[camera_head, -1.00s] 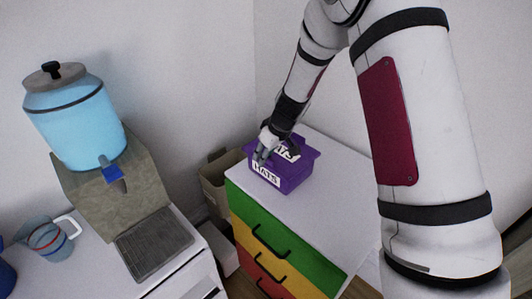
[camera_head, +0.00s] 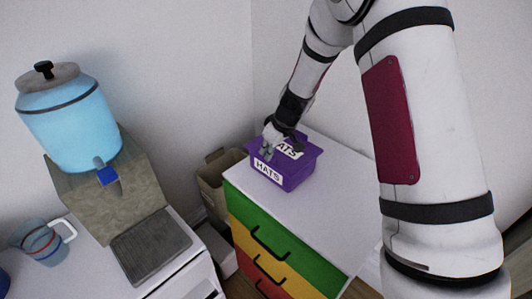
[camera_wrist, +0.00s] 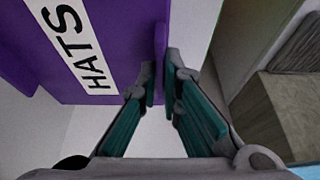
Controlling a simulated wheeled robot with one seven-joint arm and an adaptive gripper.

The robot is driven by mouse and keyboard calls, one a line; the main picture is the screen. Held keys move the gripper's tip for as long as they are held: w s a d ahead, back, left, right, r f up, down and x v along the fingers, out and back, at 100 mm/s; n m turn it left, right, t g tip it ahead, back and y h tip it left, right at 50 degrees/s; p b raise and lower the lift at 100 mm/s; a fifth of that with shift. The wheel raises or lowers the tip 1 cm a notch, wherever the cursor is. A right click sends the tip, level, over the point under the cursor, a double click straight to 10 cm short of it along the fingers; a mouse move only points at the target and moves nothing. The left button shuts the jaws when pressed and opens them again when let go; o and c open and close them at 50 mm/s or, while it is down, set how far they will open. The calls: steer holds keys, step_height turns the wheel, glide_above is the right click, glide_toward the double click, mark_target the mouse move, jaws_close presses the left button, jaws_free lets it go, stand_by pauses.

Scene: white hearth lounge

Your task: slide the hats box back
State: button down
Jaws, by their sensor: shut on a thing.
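The purple hats box (camera_head: 297,176) stands upright on the white top of the chest of drawers (camera_head: 330,215), near its back left part. White labels reading HATS show on its front and top. My gripper (camera_head: 268,150) is at the left end of the box in the head view. In the wrist view, my gripper (camera_wrist: 160,88) is shut on a thin purple flange at the box's end, one finger on each side. The box wall (camera_wrist: 110,40) with its label fills the upper left there. The far side of the box is hidden.
The chest has green, yellow and red drawers with black handles. A beige bin (camera_head: 215,180) stands left of it by the wall. The chest top in front of the box is clear.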

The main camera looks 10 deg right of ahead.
mark_target(285, 143)
steer(key=shift+w+d+b, duration=0.7)
steer(key=shift+w+d, duration=0.2)
steer(key=shift+d, duration=0.45)
steer(key=shift+w+d+b, duration=0.75)
steer(key=shift+w+d, duration=0.2)
steer(key=shift+d, duration=0.45)
steer(key=shift+w+d+b, duration=0.7)
steer(key=shift+w+d, duration=0.2)
steer(key=shift+d, duration=0.45)
steer(key=c, duration=1.7)
jaws_free()
